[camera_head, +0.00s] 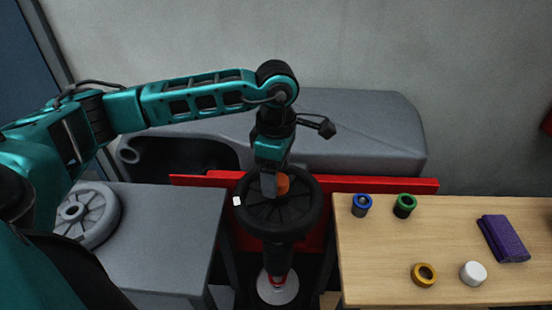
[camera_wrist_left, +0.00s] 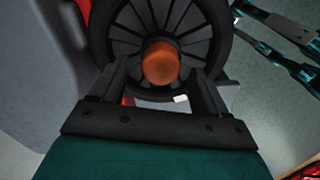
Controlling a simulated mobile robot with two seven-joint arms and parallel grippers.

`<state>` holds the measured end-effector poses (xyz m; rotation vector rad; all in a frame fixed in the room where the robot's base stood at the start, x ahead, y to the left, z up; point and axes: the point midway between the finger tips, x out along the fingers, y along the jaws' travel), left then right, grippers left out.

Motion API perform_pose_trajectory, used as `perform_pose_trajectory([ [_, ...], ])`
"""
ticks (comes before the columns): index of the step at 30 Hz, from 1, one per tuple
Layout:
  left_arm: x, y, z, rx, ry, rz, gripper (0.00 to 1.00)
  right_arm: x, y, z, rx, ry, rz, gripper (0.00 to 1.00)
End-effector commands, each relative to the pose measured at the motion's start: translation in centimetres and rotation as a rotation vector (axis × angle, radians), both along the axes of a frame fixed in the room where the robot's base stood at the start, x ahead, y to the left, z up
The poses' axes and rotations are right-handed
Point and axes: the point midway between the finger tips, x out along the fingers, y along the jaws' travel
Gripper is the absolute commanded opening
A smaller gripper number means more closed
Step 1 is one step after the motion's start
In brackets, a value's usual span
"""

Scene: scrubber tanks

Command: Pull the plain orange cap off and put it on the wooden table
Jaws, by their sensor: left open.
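The plain orange cap (camera_head: 283,184) sits at the centre of a black spoked wheel (camera_head: 297,213) that lies flat on top of a dark post. In the left wrist view the cap (camera_wrist_left: 161,64) shows whole, just ahead of and between the fingers. My left gripper (camera_head: 270,185) points down over the wheel's hub and partly covers the cap. In the left wrist view my left gripper (camera_wrist_left: 163,85) is open, one finger on each side, with no visible contact on the cap. The wooden table (camera_head: 390,240) stands at the right.
The table's middle is clear. A grey wheel (camera_head: 88,214) lies on a grey surface at left. A red bar (camera_head: 380,185) runs behind.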

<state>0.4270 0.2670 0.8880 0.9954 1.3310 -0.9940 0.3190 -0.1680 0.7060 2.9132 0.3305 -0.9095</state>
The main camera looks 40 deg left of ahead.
Motion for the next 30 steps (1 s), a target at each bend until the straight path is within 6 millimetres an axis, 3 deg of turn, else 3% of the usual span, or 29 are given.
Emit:
perform_pose_trajectory([
  [10,-0.03,-0.02,-0.34,0.000,0.001,0.000,0.74,0.07,0.02,0.09,0.000,-0.003,0.001,0.43],
  [28,-0.02,-0.02,-0.30,0.000,0.001,0.000,0.17,0.15,-0.01,0.17,0.001,-0.006,0.001,0.43],
  [29,-0.02,-0.02,-0.30,0.000,0.001,0.000,0.43,0.15,0.00,0.18,0.000,-0.007,0.000,0.43],
  [30,-0.02,-0.02,-0.30,0.000,0.001,0.000,0.39,0.15,0.00,0.18,0.000,-0.007,0.000,0.43],
])
